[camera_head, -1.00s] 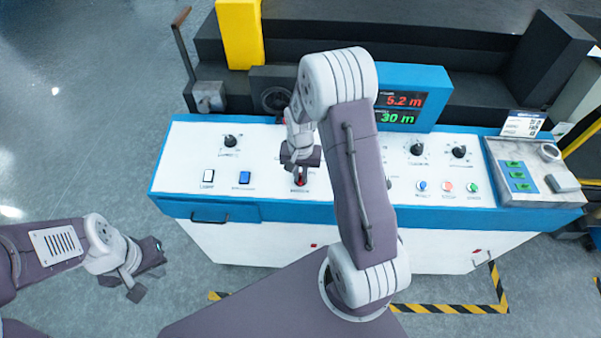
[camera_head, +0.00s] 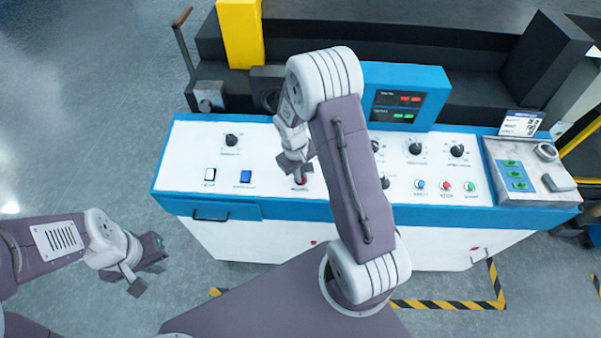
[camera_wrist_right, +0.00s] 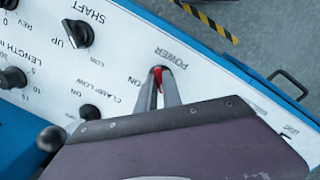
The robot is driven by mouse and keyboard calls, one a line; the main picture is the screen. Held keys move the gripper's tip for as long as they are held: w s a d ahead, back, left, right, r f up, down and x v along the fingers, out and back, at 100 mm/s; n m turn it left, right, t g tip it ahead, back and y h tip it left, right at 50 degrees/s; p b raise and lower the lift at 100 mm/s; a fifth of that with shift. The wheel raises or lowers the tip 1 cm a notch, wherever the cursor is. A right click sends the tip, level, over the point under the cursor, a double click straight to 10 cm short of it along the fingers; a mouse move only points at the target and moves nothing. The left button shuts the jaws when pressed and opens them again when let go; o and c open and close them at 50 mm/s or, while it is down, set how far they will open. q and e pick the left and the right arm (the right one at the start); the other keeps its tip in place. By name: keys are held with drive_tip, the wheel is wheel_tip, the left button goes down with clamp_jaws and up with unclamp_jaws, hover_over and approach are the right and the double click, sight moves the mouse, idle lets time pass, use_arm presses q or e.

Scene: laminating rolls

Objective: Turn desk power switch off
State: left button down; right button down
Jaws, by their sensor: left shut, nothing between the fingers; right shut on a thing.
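The red power switch (camera_wrist_right: 157,71) sits on the white panel below the printed word POWER in the right wrist view, with ON printed beside it. It also shows as a small red spot in the head view (camera_head: 301,181). My right gripper (camera_wrist_right: 161,82) is shut on the switch, one finger on each side of it; the fingers hide part of it. In the head view my right gripper (camera_head: 298,170) reaches down to the panel's middle. My left gripper (camera_head: 148,270) is shut and empty, over the floor left of the desk.
The blue-edged desk (camera_head: 340,215) carries black knobs, push buttons (camera_head: 445,186) and a blue display box (camera_head: 408,95) with red and green readouts. A grey tray (camera_head: 520,190) is at the right end. A black ball-ended lever (camera_wrist_right: 50,138) stands near my right gripper.

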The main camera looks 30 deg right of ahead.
drive_tip(key=shift+w+r+n, duration=0.1)
drive_tip(key=shift+w+n, duration=0.15)
drive_tip(key=shift+n, duration=0.15)
drive_tip(key=c, duration=1.5)
unclamp_jaws()
drive_tip(key=shift+s, duration=0.1)
wheel_tip(320, 180, up, 9)
drive_tip(key=a, duration=0.1)
drive_tip(key=shift+b, duration=0.35)
drive_tip(key=shift+s+a, duration=0.1)
